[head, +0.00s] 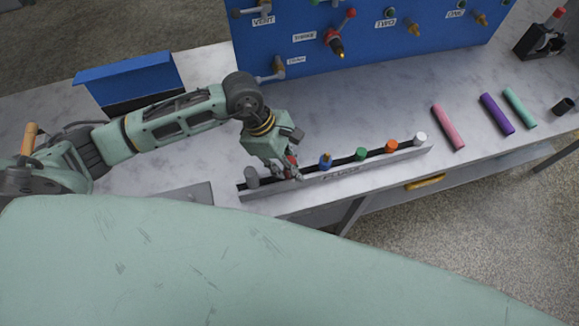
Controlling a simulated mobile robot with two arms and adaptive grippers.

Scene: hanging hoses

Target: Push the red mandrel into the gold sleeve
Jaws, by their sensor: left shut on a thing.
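My left gripper (291,173) is at the long grey rack (378,163) on the bench, its fingers shut on a small red piece (291,159), which looks like the red mandrel. The fingers hide most of it, and I cannot tell whether it still sits in the rack. I cannot tell which is the gold sleeve. My right gripper is not in view.
The rack also holds grey (251,177), blue (325,161), green (360,154), orange (391,147) and white (420,138) pieces. Pink (448,127), purple (497,113) and teal (520,107) rods lie at the right. A black stand (540,42) is behind them. The bench before the panel is clear.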

